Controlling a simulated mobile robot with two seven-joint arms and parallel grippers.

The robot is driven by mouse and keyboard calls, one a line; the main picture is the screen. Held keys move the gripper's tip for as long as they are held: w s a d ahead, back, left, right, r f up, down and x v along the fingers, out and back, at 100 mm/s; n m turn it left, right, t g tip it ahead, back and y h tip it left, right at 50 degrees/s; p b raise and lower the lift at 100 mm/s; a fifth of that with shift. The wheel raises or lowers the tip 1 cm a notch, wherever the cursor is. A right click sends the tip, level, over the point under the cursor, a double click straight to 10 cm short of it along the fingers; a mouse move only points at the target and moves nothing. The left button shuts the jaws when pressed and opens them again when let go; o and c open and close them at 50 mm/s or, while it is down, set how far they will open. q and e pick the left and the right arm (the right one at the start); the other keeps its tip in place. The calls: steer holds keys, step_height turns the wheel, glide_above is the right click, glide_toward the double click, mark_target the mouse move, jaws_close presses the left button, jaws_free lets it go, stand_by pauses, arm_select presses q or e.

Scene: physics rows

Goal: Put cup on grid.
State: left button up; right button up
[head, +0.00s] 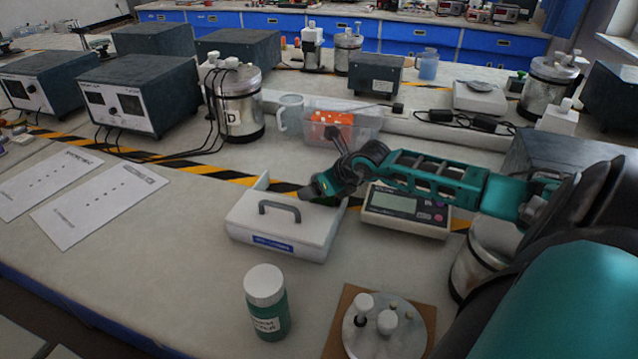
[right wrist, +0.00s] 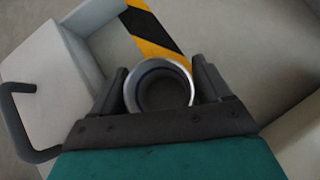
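The cup (right wrist: 160,88), a round metal-rimmed vessel with a dark inside, shows from above in the right wrist view. My right gripper (right wrist: 160,75) has its two fingers apart, one on each side of the cup, with no clear gap showing; I cannot tell whether they press on it. In the head view my right gripper (head: 318,190) is low beside the right part of a white box with a dark handle (head: 282,222); the cup is not clearly visible there. I cannot make out a grid in either view. My left gripper is out of view.
A scale (head: 405,210) stands right of the gripper. A green jar with white lid (head: 267,305) and a round metal plate with knobs (head: 385,335) are in front. A clear bin (head: 345,128) is behind. Papers (head: 100,205) lie left; the table between them and the box is clear.

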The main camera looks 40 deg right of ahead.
steer(key=shift+o, duration=1.1)
steer(key=shift+r, duration=0.1)
steer(key=shift+s+r, duration=0.15)
steer(key=shift+r, duration=0.05)
steer(key=p+v, duration=0.4)
steer(key=v, duration=0.7)
steer(key=shift+s+r, duration=0.15)
steer(key=shift+s, duration=0.1)
